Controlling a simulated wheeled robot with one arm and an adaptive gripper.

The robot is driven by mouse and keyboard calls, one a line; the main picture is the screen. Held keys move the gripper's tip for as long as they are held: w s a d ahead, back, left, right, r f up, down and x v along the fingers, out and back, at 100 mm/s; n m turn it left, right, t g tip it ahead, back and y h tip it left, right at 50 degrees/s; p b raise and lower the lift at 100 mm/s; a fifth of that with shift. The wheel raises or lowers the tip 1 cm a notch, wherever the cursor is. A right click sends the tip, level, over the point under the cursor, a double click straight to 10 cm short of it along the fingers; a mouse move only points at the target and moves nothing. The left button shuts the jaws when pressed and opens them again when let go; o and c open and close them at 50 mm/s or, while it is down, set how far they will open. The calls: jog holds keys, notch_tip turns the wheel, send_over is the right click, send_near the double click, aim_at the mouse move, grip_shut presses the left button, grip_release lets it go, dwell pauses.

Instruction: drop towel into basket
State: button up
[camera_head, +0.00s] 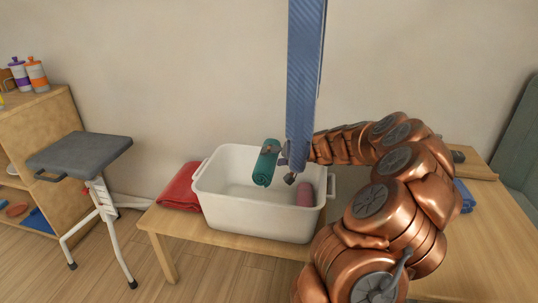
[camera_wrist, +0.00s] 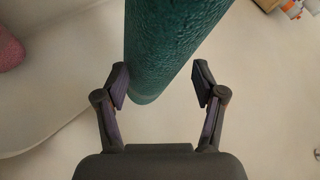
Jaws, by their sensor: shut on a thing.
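A green rolled towel (camera_head: 267,163) is held over the white basket (camera_head: 255,217), near its back rim. My gripper (camera_head: 286,166) is at the towel's right side and shut on it. In the wrist view the green roll (camera_wrist: 168,45) lies between the two fingers of my gripper (camera_wrist: 161,80). The basket's pale inside (camera_wrist: 65,85) shows below. A pink rolled towel (camera_head: 305,194) lies inside the basket at the right, and it shows at the upper left in the wrist view (camera_wrist: 9,48).
The basket stands on a wooden table (camera_head: 185,228). A folded red towel (camera_head: 180,188) lies left of it, and a blue cloth (camera_head: 464,196) lies to the right, partly behind my arm. A grey-topped stool (camera_head: 80,150) and a shelf with bottles (camera_head: 35,73) stand at the left.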

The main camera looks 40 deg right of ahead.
jog(key=shift+s+d+f+b, duration=0.1)
jog(key=shift+d+f+b, duration=0.1)
jog(key=shift+f, duration=0.4)
jog(key=shift+s+d+f+b, duration=0.1)
jog(key=shift+f+b, duration=0.05)
jog(key=shift+f, duration=0.4)
jog(key=shift+f+b, duration=0.35)
jog(key=shift+f, duration=0.45)
jog(key=o, duration=1.6)
jog(key=shift+c, duration=0.2)
jog(key=v, duration=1.2)
